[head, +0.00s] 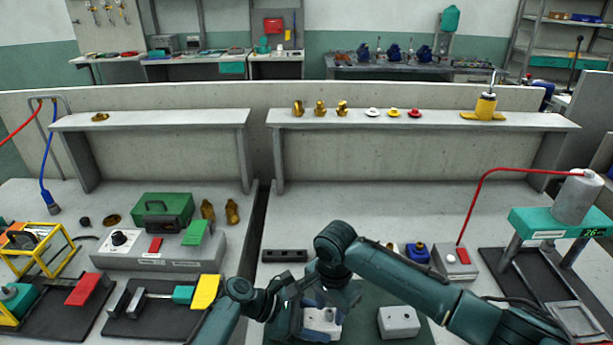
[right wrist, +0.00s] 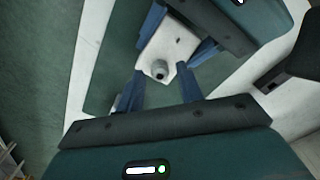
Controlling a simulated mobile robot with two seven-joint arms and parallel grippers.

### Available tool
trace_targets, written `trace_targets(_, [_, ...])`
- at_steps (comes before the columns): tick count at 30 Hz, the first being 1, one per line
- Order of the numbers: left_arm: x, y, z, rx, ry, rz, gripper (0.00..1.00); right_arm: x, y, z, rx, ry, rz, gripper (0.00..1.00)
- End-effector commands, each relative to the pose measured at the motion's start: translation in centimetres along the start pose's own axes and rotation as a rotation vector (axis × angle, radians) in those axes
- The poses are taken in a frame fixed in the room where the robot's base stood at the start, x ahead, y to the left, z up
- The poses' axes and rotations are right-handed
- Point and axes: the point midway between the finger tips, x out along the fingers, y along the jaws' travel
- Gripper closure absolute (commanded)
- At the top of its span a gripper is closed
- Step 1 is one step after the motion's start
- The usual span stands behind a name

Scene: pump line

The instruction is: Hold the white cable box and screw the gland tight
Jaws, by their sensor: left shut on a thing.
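The white cable box (head: 321,324) is on the dark green mat at the front centre, partly hidden by my arms in the head view. In the right wrist view the white cable box (right wrist: 172,42) lies between the blue fingers of my left gripper (right wrist: 176,45), which is shut on it. The grey gland (right wrist: 160,70), with a dark round opening, is at the box's near end. My right gripper (right wrist: 160,77) is open, its two blue fingers on either side of the gland with a visible gap on each side.
A second white box (head: 398,321) stands on the mat to the right. A dark slotted block (head: 285,256) lies behind my arms. A yellow-handled fixture (head: 206,291) is at left.

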Motion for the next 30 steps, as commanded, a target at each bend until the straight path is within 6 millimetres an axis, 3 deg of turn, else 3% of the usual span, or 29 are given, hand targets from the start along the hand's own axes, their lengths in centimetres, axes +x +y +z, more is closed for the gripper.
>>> trace_targets(15, [0.0, -0.1, -0.2, -0.002, 0.003, -0.001, 0.61, 0.4, 0.0, 0.0, -0.001, 0.0, -0.001, 0.63])
trace_targets(30, [0.0, -0.1, -0.2, -0.002, 0.004, -0.001, 0.61, -2.7, 0.0, 0.0, -0.001, 0.0, -0.001, 0.63])
